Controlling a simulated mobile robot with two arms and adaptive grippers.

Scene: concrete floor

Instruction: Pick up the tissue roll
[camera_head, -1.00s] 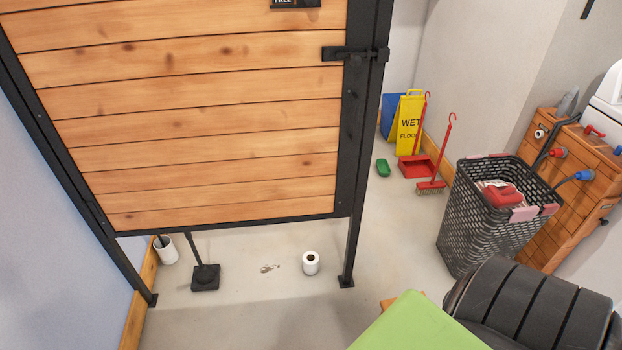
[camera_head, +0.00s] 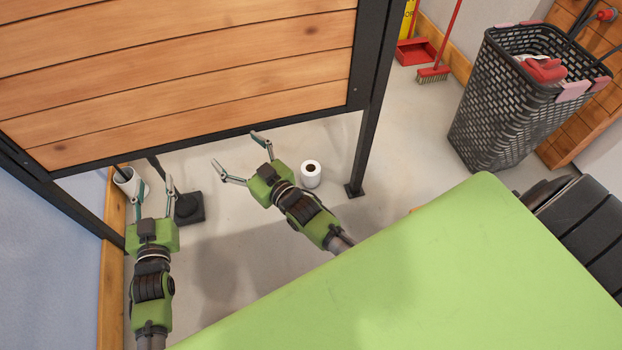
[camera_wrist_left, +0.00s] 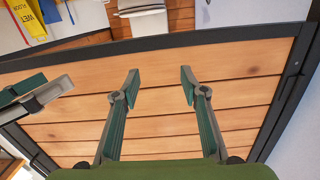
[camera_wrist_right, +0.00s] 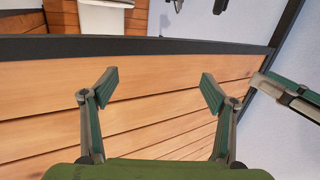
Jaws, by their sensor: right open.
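The white tissue roll (camera_head: 311,174) stands upright on the concrete floor below the wooden partition, left of its black post. My right gripper (camera_head: 238,158) is open and empty, to the left of the roll and apart from it. My left gripper (camera_head: 154,194) is open and empty, further left near the wall. Both grippers also show open in their own wrist views, the left (camera_wrist_left: 160,86) and the right (camera_wrist_right: 157,84), facing the wooden planks. The roll is not seen in either wrist view.
The wooden partition (camera_head: 190,70) with black frame and post (camera_head: 368,130) stands close ahead. A white brush holder (camera_head: 128,182) and a black-based object (camera_head: 188,208) are near the left gripper. A dark basket (camera_head: 500,110) and red broom (camera_head: 436,74) are at right.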

